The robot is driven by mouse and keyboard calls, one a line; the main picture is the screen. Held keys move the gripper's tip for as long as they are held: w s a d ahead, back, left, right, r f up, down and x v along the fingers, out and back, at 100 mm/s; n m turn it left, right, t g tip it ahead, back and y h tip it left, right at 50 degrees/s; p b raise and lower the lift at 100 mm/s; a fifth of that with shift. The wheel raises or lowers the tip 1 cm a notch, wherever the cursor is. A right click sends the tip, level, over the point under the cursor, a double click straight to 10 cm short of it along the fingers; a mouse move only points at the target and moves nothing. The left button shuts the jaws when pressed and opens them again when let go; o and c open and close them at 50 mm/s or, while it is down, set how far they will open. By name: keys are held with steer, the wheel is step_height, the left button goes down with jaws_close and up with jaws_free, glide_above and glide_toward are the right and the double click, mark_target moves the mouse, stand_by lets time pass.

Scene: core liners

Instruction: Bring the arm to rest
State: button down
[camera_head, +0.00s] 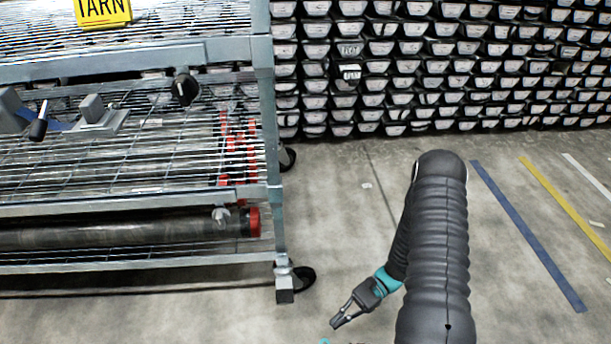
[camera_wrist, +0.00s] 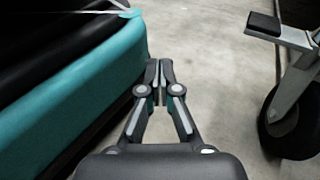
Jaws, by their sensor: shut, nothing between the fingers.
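My gripper (camera_head: 337,322) hangs low over the concrete floor, at the bottom middle of the head view, to the right of the cart's front corner. My dark ribbed arm rises on its right side. In the wrist view my gripper (camera_wrist: 159,86) points ahead with its fingertips together and nothing between them. It is apart from the cart. A teal and black body part lies close on the left of the fingers in the wrist view; I take it to be my own base.
A wire-shelf cart (camera_head: 277,215) stands at left, holding a long dark tube with a red end (camera_head: 254,221). A caster (camera_wrist: 288,125) is right of my gripper. Stacked core boxes (camera_head: 440,70) line the back. Blue tape (camera_head: 525,230) marks open floor at right.

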steer(key=d+r+n+t+h+p, duration=0.2)
steer(key=d+r+n+t+h, duration=0.15)
steer(key=r, duration=0.95)
steer(key=d+r+n+t+h+p, duration=0.25)
steer(key=r+h, duration=0.25)
steer(key=r, duration=0.8)
steer(key=d+r+n+t+h+p, duration=0.2)
steer(key=d+r+n+t+h, duration=0.15)
steer(key=r, duration=0.95)
steer(key=s+a+r+t+p, duration=0.1)
steer(key=s+r+t, duration=0.1)
steer(key=r, duration=0.5)
steer(key=s+a+r+t+h+p, duration=0.1)
steer(key=s+r+t+p, duration=0.1)
steer(key=r, duration=0.5)
steer(key=shift+s+a+r+n+t, duration=0.25)
steer(key=shift+a+n+t, duration=0.15)
steer(key=shift+t, duration=0.25)
